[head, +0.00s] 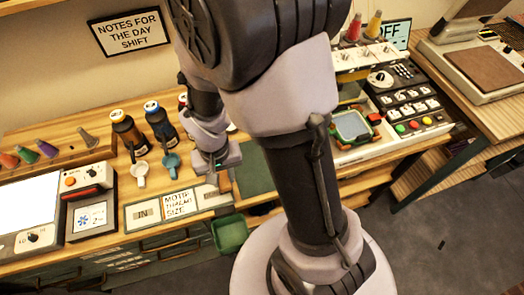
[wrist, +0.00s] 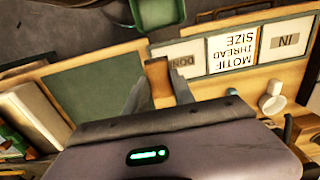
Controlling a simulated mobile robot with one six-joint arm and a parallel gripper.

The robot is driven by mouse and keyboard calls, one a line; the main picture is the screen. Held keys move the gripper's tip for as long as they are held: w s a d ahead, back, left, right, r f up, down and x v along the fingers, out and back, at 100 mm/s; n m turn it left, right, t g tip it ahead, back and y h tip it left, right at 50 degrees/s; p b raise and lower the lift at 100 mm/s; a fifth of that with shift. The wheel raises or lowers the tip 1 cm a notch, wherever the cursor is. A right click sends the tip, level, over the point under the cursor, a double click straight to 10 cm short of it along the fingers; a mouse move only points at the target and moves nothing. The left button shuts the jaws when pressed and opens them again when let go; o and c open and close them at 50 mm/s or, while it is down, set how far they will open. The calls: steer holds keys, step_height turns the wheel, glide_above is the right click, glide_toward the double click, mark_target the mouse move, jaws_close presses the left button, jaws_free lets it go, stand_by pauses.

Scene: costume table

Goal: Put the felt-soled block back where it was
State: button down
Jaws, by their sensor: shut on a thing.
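My gripper (head: 221,176) is low over the table's front part in the head view, between the card row and the green mat (head: 252,170). In the wrist view its two fingers (wrist: 160,92) are shut on a brown block (wrist: 158,78), which I take for the felt-soled block. Its underside is hidden, so I cannot see the felt or tell whether it touches the table. The mat (wrist: 95,85) lies to the left of the block in the wrist view, and the DONE plate (wrist: 180,60) to its right.
The card MOTIF THREAD SIZE (head: 179,203) and the IN plate (head: 143,213) lie left of my gripper. A green bin (head: 230,233) hangs at the front edge. Two dark bottles (head: 129,132) (head: 160,125) and two cups (head: 139,172) (head: 171,163) stand behind the cards. The mat looks bare.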

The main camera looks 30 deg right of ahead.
steer(key=d, duration=0.4)
steer(key=w+d+f+b, duration=0.1)
steer(key=d, duration=0.3)
steer(key=w+d+b, duration=0.1)
steer(key=d, duration=0.3)
steer(key=shift+w+d+f, duration=0.15)
steer(key=shift+w, duration=0.1)
steer(key=f+b, duration=0.1)
steer(key=f, duration=0.1)
steer(key=f+b, duration=0.1)
steer(key=shift+w+d+f+b, duration=0.1)
steer(key=shift+d+f+b, duration=0.1)
steer(key=shift+f+b, duration=0.15)
steer(key=shift+r, duration=0.15)
steer(key=shift+f, duration=0.2)
steer(key=c, duration=1.1)
jaws_free()
steer(key=shift+o, duration=0.2)
